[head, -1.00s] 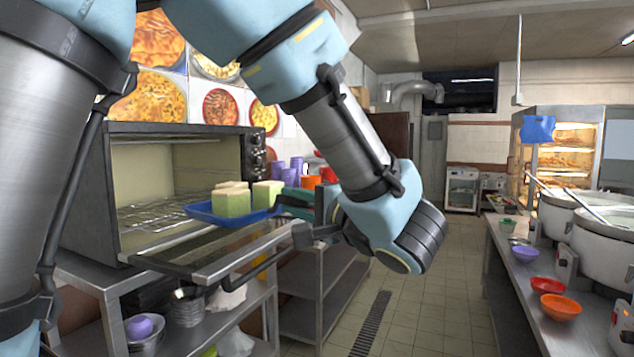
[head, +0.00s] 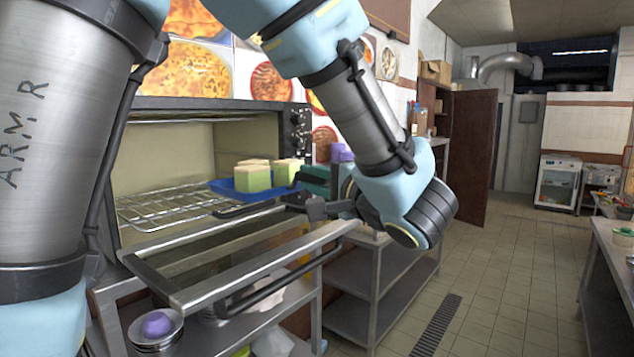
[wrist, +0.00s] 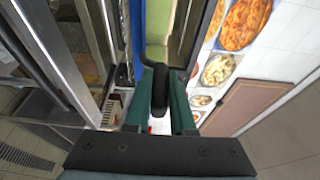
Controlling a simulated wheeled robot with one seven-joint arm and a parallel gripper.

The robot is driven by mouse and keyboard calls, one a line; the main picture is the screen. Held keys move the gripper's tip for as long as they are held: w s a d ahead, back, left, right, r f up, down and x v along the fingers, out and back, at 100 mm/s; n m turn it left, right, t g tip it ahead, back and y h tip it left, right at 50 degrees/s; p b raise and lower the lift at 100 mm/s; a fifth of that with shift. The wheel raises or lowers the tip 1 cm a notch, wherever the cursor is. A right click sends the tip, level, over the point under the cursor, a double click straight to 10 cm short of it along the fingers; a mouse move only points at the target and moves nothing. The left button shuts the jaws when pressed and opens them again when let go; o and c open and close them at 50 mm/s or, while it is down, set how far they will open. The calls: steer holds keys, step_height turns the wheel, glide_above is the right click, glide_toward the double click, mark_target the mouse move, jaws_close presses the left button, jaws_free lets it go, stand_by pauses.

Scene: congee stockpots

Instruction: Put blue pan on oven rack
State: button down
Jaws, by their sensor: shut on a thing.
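The blue pan (head: 228,189) carries several green-and-cream blocks (head: 252,177). It is held roughly level near the oven's opening, at the right end of the oven rack (head: 165,205). My gripper (head: 306,180) is shut on the pan's dark handle from the right; the handle (wrist: 160,92) shows between the green fingers in the wrist view. The blue pan's edge (wrist: 138,40) also shows there. The oven (head: 205,150) is open, with its glass door (head: 235,250) folded down. The pan overlaps the rack's right end in the head view; I cannot tell whether they touch.
The oven stands on a steel table with lower shelves (head: 385,290). A bowl stack with a purple item (head: 157,324) sits below the door. Purple cups (head: 342,153) stand behind my gripper. The tiled floor at right is clear.

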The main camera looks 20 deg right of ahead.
steer(key=w+a+f+b, duration=0.1)
steer(key=w+a+b, duration=0.1)
steer(key=w, duration=0.5)
steer(key=w+a+b, duration=0.3)
steer(key=w+a, duration=0.2)
steer(key=w, duration=0.3)
steer(key=w+a+f+b, duration=0.1)
steer(key=w+a+b, duration=0.1)
steer(key=w, duration=0.5)
steer(key=shift+w+a+f, duration=0.15)
steer(key=shift+a+f, duration=0.15)
steer(key=shift+a, duration=0.35)
steer(key=shift+f, duration=0.95)
steer(key=c, duration=0.7)
jaws_free()
steer(key=shift+f, duration=0.1)
